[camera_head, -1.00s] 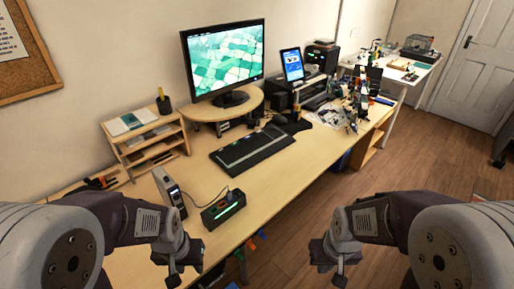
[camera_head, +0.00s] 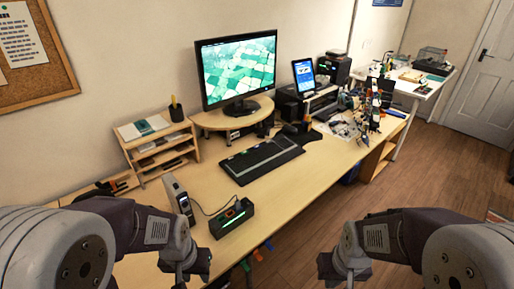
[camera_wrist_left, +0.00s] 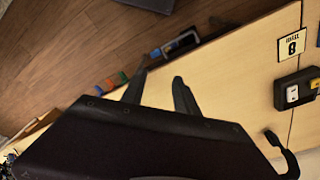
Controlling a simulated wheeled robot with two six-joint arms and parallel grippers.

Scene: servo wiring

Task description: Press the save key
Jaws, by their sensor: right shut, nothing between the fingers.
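The dark keyboard (camera_head: 258,160) lies on the desk in front of the monitor; I cannot read its keys or pick out a save key. In the left wrist view, a black block (camera_wrist_left: 298,88) at the right edge carries a white key (camera_wrist_left: 292,93) and a yellow key, partly cut off; their markings are too small to read. My left gripper (camera_head: 188,268) is at the desk's near edge; in the left wrist view its fingers (camera_wrist_left: 158,80) are apart and empty. My right gripper (camera_head: 332,270) is shut, right of the desk edge, away from the keyboard.
A black box with a green light (camera_head: 232,218) and a grey upright device (camera_head: 179,198) stand on the near desk. The monitor (camera_head: 238,72) stands on a riser, a wooden shelf (camera_head: 160,146) to its left. A cluttered area lies at the far right. Bare desk surrounds the keyboard's front.

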